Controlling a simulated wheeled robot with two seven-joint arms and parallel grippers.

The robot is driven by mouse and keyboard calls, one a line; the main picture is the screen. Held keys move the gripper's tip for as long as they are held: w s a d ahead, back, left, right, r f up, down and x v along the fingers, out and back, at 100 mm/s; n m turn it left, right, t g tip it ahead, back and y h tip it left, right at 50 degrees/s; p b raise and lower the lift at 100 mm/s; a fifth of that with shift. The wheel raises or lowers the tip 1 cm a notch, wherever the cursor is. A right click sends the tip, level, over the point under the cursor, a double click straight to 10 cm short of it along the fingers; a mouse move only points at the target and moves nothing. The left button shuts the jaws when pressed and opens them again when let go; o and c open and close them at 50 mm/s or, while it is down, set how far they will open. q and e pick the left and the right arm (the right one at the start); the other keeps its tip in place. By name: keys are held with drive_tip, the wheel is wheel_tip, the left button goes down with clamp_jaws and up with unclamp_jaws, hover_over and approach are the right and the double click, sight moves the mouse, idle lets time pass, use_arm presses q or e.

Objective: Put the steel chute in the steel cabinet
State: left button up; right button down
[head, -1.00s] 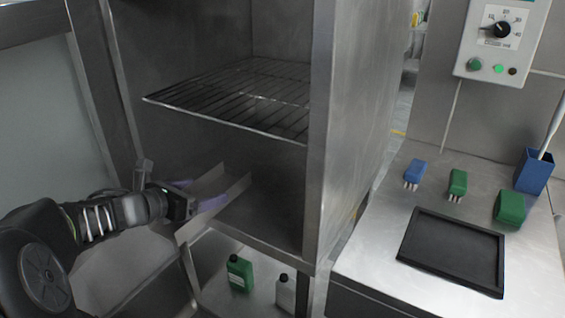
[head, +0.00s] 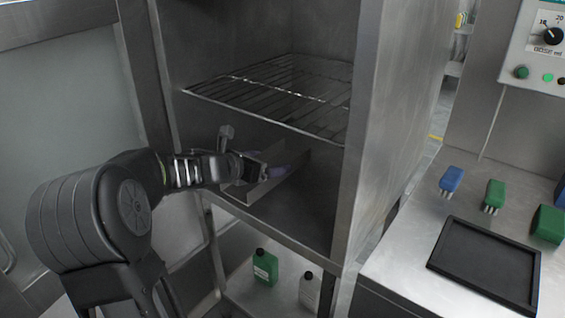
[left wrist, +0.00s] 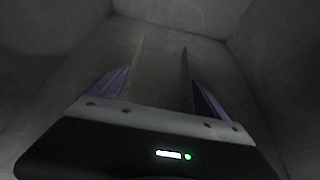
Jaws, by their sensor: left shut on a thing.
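The steel cabinet (head: 362,130) is open at the front, with a wire rack (head: 275,95) across its middle. My left gripper (head: 272,172) reaches into the space below the rack. It is shut on the steel chute (head: 292,170), a grey trough with raised sides, which is now mostly inside the cabinet just above its floor. I cannot tell whether it touches the floor. In the left wrist view the chute (left wrist: 158,75) runs away from me between the purple finger pads, toward the cabinet's back wall. My right gripper is not in view.
A green bottle (head: 265,267) and a white bottle (head: 309,290) stand on the shelf below. The cabinet's side posts flank the opening.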

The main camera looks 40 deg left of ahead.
sight(283, 162)
use_arm(q)
drive_tip(key=w, duration=0.6)
drive_tip(key=shift+r+p, duration=0.1)
drive_tip(key=shift+p, duration=0.2)
wheel_tip(283, 162, down, 4)
drive_tip(key=shift+r+b, duration=0.15)
drive_tip(key=shift+b, duration=0.55)
drive_tip(key=o, duration=1.8)
drive_tip(key=shift+s+r, duration=0.1)
drive_tip(key=p+v, duration=0.1)
drive_tip(key=v, duration=1)
drive_tip(key=shift+s+r, duration=0.2)
drive_tip(key=shift+s, duration=0.15)
